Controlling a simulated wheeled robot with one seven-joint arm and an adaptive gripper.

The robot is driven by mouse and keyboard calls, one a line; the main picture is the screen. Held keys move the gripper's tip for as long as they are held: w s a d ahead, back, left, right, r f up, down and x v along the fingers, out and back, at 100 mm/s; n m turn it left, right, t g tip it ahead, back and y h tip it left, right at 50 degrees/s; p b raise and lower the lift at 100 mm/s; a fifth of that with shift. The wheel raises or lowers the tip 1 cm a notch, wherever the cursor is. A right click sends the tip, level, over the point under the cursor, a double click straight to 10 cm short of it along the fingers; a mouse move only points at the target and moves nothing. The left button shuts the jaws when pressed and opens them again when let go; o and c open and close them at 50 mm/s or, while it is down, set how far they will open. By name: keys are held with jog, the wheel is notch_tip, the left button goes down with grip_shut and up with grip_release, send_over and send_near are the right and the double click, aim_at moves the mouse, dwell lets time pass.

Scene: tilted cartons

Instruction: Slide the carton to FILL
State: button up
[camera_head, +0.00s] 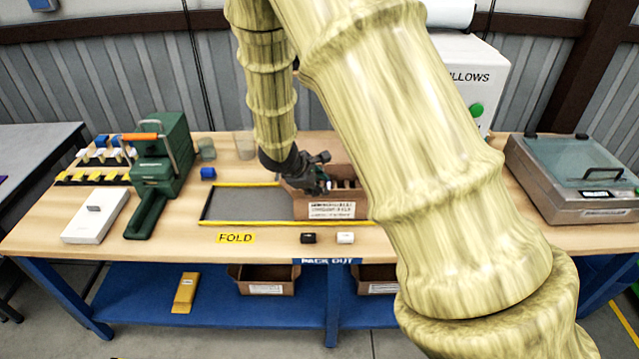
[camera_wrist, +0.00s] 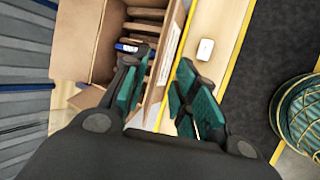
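The brown carton (camera_head: 345,213) stands open at the right end of the grey framed area on the workbench, with dividers inside and a white label on its front. My gripper (camera_head: 318,183) is at the carton's left front part. In the wrist view, the gripper (camera_wrist: 160,85) is open, its two green-padded fingers astride the carton's labelled wall (camera_wrist: 171,48). One finger is on the inner side and the other outside, with a gap between the outer finger and the wall. The yellow FOLD label (camera_head: 236,238) lies in front of the grey area. No FILL label shows; my arm covers the bench to the right.
A green press (camera_head: 165,165) and a white box (camera_head: 95,215) stand to the left. A lidded metal case (camera_head: 580,175) stands right.

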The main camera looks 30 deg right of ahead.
aim_at(335, 198)
jog(key=shift+p+x, duration=1.7)
jog(key=shift+x, duration=3.7)
jog(key=shift+f, duration=0.1)
jog(key=shift+c, duration=0.2)
grip_shut()
